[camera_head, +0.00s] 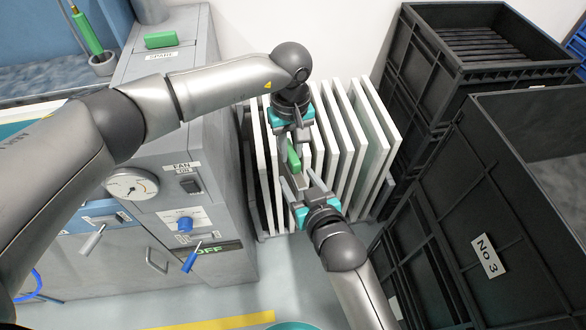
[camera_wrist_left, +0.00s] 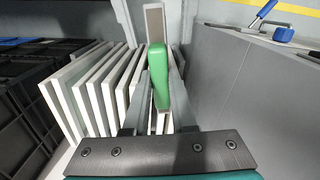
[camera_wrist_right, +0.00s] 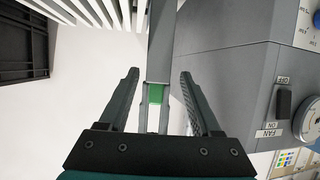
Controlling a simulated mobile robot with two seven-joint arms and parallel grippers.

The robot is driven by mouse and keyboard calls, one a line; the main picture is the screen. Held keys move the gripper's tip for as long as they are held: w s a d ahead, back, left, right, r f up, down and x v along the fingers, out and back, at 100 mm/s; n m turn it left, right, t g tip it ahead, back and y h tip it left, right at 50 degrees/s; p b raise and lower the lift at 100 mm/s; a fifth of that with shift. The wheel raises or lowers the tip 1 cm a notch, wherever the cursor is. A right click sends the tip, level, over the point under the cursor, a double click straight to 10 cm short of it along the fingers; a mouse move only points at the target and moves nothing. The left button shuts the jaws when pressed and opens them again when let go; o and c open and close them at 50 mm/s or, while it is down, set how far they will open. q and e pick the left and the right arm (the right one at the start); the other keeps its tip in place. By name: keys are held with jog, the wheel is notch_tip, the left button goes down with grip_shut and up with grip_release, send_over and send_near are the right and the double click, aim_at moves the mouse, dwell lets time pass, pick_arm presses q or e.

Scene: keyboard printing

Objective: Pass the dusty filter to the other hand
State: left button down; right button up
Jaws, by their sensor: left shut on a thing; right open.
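The dusty filter has a green part (camera_head: 293,157) and a grey-brown end; it hangs in the air between my two grippers. My left gripper (camera_head: 292,143) is shut on it from above. In the left wrist view its green part (camera_wrist_left: 158,75) sits between the fingers, with the grey-brown end (camera_wrist_left: 155,22) beyond. My right gripper (camera_head: 299,181) is open just below, fingers pointing up at it. In the right wrist view the filter's grey end (camera_wrist_right: 158,70) and green patch (camera_wrist_right: 155,94) show between the spread fingers. I cannot tell whether they touch it.
White panels (camera_head: 372,115) stand in a rack behind the grippers. Black crates (camera_head: 455,200) are stacked at the right. A grey machine (camera_head: 215,120) with a fan switch (camera_head: 190,185) and levers stands at the left. A green piece (camera_head: 161,39) lies at the SPARE label on top.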

aim_at(291, 170)
jog(key=shift+x, duration=2.45)
jog(key=shift+c, duration=0.2)
grip_shut()
pick_arm(q)
jog(key=shift+d, duration=0.1)
pick_arm(e)
jog(key=shift+a, duration=0.1)
pick_arm(q)
jog(key=c, duration=0.7)
grip_release()
jog(key=shift+o, duration=0.2)
